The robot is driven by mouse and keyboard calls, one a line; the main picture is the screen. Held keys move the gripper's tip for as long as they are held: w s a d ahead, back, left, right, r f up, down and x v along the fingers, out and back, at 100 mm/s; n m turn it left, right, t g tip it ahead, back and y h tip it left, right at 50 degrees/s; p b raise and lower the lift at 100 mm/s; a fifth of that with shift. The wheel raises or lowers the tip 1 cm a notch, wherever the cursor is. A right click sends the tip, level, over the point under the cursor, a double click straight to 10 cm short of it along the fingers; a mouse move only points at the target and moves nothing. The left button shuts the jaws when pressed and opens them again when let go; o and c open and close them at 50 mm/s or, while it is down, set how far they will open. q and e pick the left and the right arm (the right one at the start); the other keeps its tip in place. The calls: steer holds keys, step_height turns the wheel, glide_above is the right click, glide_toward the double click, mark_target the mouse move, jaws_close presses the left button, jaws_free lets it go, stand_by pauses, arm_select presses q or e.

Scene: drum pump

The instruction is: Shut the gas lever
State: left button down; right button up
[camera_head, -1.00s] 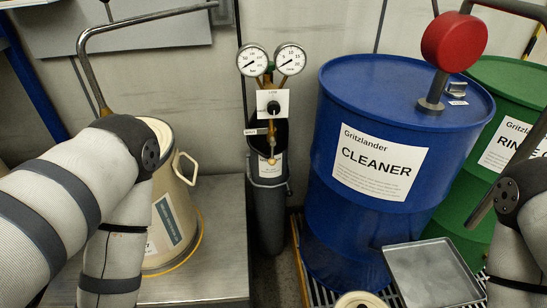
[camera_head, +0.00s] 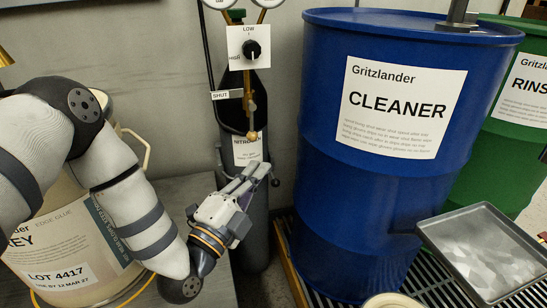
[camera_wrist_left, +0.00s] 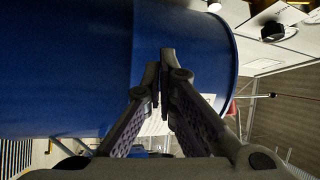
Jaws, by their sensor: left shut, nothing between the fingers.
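The gas fittings (camera_head: 250,90) are brass and stand upright above a dark gas bottle (camera_head: 258,225), left of the blue drum. A small white label reading SHUT (camera_head: 221,95) sits to their left. I cannot clearly separate the lever from the other brass parts. A black knob (camera_head: 251,50) on a white plate is above them. My left gripper (camera_head: 263,172) is shut and empty, low in front of the bottle and apart from the brass fittings. In the left wrist view its fingers (camera_wrist_left: 164,58) meet in front of the blue drum. My right gripper is out of sight.
The blue CLEANER drum (camera_head: 385,190) stands close to the right of the bottle. A cream drum (camera_head: 75,235) stands left, behind my left arm. A metal tray (camera_head: 485,250) and a green drum (camera_head: 515,125) are at the right.

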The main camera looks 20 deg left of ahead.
mark_target(252, 124)
arm_select(q)
steer(key=w+a+r+b, duration=0.1)
steer(key=w+a+b, duration=0.1)
steer(key=w, duration=0.7)
steer(key=shift+r, duration=0.15)
steer(key=shift+w, duration=0.1)
stand_by(0.4)
